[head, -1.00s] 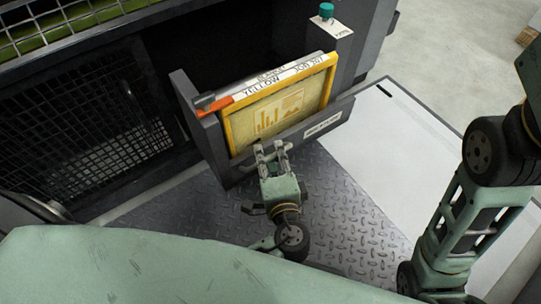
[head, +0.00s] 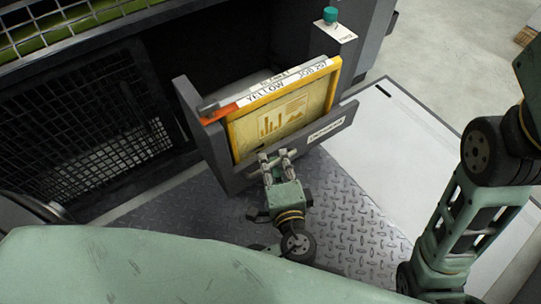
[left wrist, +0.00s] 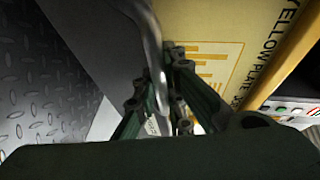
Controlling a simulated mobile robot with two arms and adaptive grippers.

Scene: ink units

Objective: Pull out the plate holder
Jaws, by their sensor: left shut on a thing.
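The plate holder (head: 228,160) is a dark grey frame that stands out from the machine's dark opening. It carries a yellow-edged plate (head: 286,112) marked YELLOW, with a chart printed on its face. The plate also shows large in the left wrist view (left wrist: 205,30). My left gripper (head: 275,158) is at the holder's front, below the plate. It is shut on the holder's curved metal handle (left wrist: 152,45), which runs between the fingers. The fingers partly hide the handle in the head view. My right arm shows at the right, but its gripper is out of view.
A black mesh panel (head: 85,140) is left of the holder. A teal button (head: 330,14) sits on the machine at the back right. Tread-plate floor (head: 345,215) lies in front, with a pale flat panel (head: 385,140) to the right.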

